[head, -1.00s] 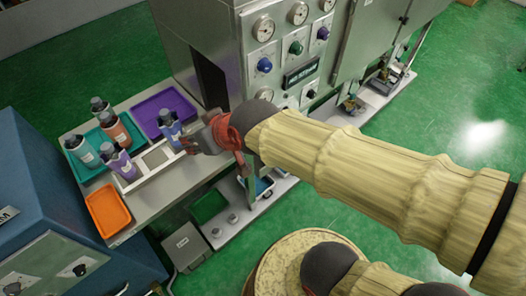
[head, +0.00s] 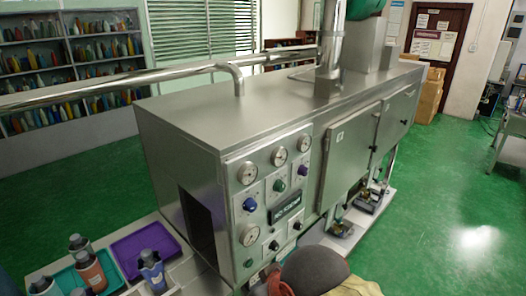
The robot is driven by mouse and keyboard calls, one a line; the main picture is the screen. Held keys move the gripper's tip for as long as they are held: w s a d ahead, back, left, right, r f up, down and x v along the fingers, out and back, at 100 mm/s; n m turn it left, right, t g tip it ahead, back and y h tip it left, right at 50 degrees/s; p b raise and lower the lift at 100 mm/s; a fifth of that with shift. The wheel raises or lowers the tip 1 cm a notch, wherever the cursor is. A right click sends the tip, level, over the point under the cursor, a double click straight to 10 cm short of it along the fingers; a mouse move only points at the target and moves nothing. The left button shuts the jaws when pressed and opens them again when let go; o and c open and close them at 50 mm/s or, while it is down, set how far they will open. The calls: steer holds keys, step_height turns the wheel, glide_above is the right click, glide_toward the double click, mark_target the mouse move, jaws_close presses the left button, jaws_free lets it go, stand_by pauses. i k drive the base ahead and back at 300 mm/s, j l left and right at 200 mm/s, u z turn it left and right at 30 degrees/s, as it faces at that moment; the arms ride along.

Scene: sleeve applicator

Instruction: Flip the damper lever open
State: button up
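I cannot make out a damper lever clearly in the head view. A shiny vertical duct (head: 330,45) rises from the top of the steel machine (head: 240,105), and a wider rectangular steel stack (head: 368,45) stands just behind it to the right.
A horizontal pipe (head: 150,85) runs in from the left above the machine top. A table with a purple tray (head: 143,248), a teal tray and several bottles stands at lower left. Green floor (head: 450,190) is open on the right.

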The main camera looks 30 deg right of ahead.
mark_target(343, 71)
steer(key=z, duration=1.35)
